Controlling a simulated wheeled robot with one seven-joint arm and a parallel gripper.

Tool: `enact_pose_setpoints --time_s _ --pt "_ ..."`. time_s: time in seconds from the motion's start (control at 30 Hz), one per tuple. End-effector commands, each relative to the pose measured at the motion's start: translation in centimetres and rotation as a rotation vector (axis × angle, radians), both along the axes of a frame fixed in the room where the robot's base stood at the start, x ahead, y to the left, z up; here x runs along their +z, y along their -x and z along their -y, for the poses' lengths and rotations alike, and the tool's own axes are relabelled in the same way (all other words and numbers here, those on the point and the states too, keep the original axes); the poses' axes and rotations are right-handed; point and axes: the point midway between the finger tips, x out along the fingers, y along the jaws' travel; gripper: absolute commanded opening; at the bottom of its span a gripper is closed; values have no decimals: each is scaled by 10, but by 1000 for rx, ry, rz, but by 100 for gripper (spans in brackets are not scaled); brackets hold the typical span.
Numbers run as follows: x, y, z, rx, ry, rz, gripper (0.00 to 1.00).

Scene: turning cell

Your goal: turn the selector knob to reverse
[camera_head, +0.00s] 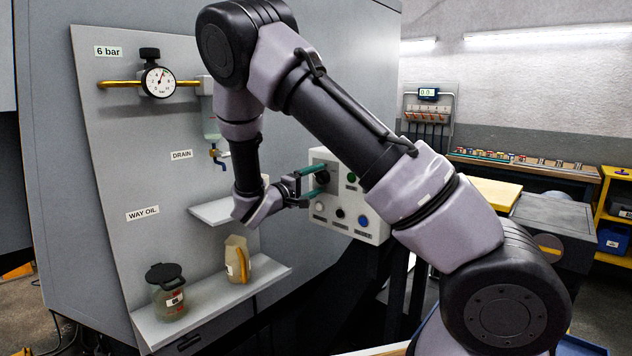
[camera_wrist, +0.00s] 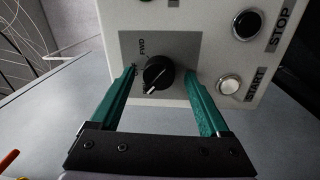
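The selector knob (camera_wrist: 158,73) is black and round with a white pointer line, on a grey plate on the white control box (camera_head: 346,222). In the wrist view its pointer line aims down and slightly left. The FWD label is up and left of the knob; other lettering at its left is partly hidden and I cannot read it. My gripper (camera_wrist: 162,76) is open, with one green finger on each side of the knob. Gaps show between the knob and both fingers. In the head view my gripper (camera_head: 306,182) is at the box's upper left, partly covering the knob.
The STOP button (camera_wrist: 247,24) and START button (camera_wrist: 230,85) are right of the knob in the wrist view. A grey panel (camera_head: 120,150) at left carries a gauge (camera_head: 158,82), a lidded jar (camera_head: 168,300) and a jug (camera_head: 238,262) on a shelf.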

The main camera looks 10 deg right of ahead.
Motion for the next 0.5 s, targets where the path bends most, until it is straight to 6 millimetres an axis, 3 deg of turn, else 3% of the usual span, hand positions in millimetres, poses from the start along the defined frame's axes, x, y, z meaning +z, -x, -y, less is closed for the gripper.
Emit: enact_pose_setpoints --time_s 0.33,0.5 --pt "1 1 -3 1 0 2 80" --pt "-1 15 -22 5 -1 2 80"
